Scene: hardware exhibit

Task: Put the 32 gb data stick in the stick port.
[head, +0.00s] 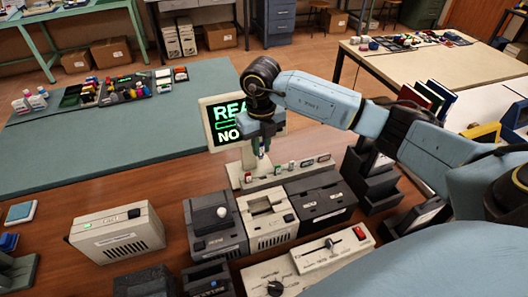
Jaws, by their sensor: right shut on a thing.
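My right gripper (262,150) is in front of the monitor, pointing down over a long beige rack (268,183). It is shut on a small stick, mostly hidden between the fingers; its label cannot be read, so I cannot tell if it is the 32 gb one. Several other small sticks (291,167) stand along the rack. I cannot tell whether the held stick still touches the rack. The stick port cannot be picked out surely among the devices: a dark unit with a white knob (222,212), a beige unit (267,222) and a black unit (320,204). My left gripper is out of view.
A monitor (221,128) with green and white text, partly covered by my arm, stands behind the rack. A beige box (117,234) is at left, a lever panel (333,248) at front. Dark stepped holders (371,181) stand right. The green mat (130,135) is largely clear.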

